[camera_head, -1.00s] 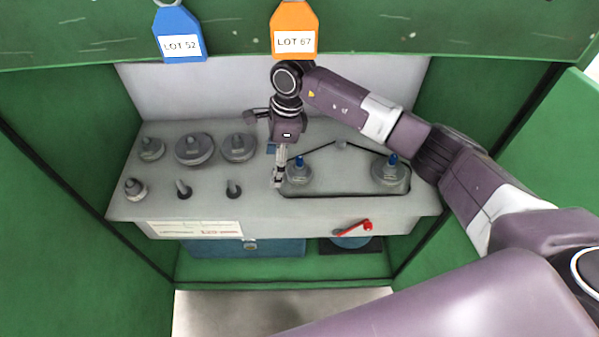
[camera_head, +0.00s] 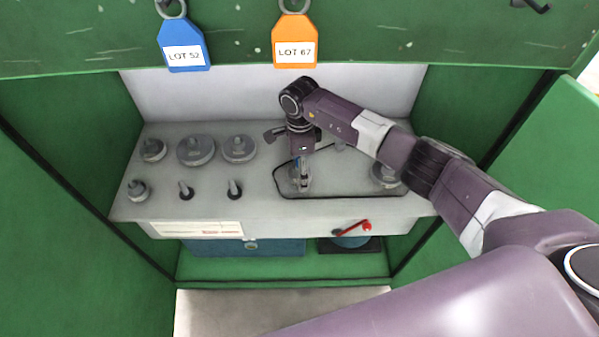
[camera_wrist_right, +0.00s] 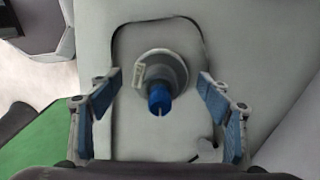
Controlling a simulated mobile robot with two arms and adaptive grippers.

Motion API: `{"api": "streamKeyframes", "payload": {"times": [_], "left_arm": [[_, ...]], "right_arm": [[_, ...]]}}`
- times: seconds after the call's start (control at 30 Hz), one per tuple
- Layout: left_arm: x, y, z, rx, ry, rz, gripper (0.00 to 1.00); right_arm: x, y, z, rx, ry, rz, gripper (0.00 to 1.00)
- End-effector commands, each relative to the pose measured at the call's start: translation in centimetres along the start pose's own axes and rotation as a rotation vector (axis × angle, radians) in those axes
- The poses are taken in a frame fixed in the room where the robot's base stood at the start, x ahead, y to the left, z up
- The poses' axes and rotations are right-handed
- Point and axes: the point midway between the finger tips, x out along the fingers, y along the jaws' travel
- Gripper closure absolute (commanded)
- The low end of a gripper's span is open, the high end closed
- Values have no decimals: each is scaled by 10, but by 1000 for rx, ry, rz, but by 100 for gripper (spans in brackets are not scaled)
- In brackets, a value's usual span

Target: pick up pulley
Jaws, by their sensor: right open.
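A grey pulley with a blue top (camera_wrist_right: 161,85) stands on the grey bench (camera_head: 230,212), inside a loop of dark line. In the head view it is mostly hidden behind my right gripper (camera_head: 302,184). In the right wrist view, the blue-tipped fingers of my right gripper (camera_wrist_right: 160,80) are open, one on each side of the pulley, with gaps. A second pulley (camera_head: 386,175) is at the right end of the loop, partly behind my right arm. More grey pulleys of various sizes, such as a wide one (camera_head: 196,151), stand on the left. My left gripper is not in view.
Two bare pegs, one here (camera_head: 185,191), stand at the front left of the bench. Green walls (camera_head: 70,170) enclose both sides. A blue tag (camera_head: 183,45) and an orange tag (camera_head: 294,42) hang above. A red handle (camera_head: 354,227) is below the bench front.

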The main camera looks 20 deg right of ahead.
Motion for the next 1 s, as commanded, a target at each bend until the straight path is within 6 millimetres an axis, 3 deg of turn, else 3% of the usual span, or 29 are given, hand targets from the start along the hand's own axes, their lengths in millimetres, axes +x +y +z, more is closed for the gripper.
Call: {"api": "streamKeyframes", "payload": {"times": [0.1, 0.53, 0.83, 1.0], "left_arm": [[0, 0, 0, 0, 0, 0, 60], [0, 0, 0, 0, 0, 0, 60], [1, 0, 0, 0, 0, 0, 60], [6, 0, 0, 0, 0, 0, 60]], "right_arm": [[0, 0, 0, 0, 0, 0, 31], [0, 0, 0, 0, 0, 0, 78], [-5, -1, 0, 0, -1, -3, 79], [-31, -2, 0, -1, -1, -7, 79]]}}
